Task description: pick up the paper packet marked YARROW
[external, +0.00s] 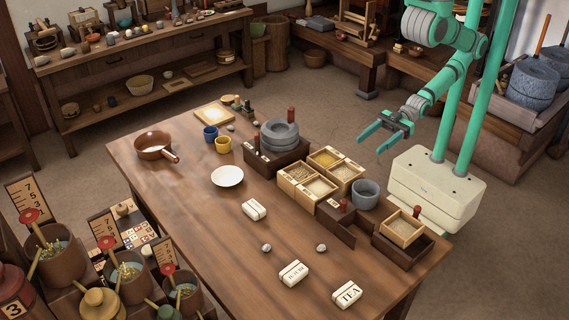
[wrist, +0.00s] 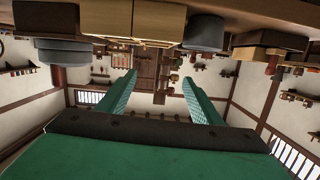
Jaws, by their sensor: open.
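Three white paper packets lie on the wooden table in the external view. One packet (external: 293,273) near the front has dark lettering too small to read surely. Another packet (external: 347,294) to its right reads TEA. A third packet (external: 255,210) lies farther back, and its marking cannot be read. I cannot tell surely which is YARROW. My gripper (external: 369,145) is open and empty, beyond the table's far right side and well away from all the packets. Its two green fingers also show apart in the wrist view (wrist: 160,76), where no packet can be made out.
On the table (external: 190,205), wooden bins (external: 310,187), a grey quern (external: 280,135), a grey pot (external: 365,194) and a small box (external: 403,228) stand between my gripper and the packets. Two pebbles (external: 266,248) lie near the packets. A white plate (external: 227,176) sits farther left.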

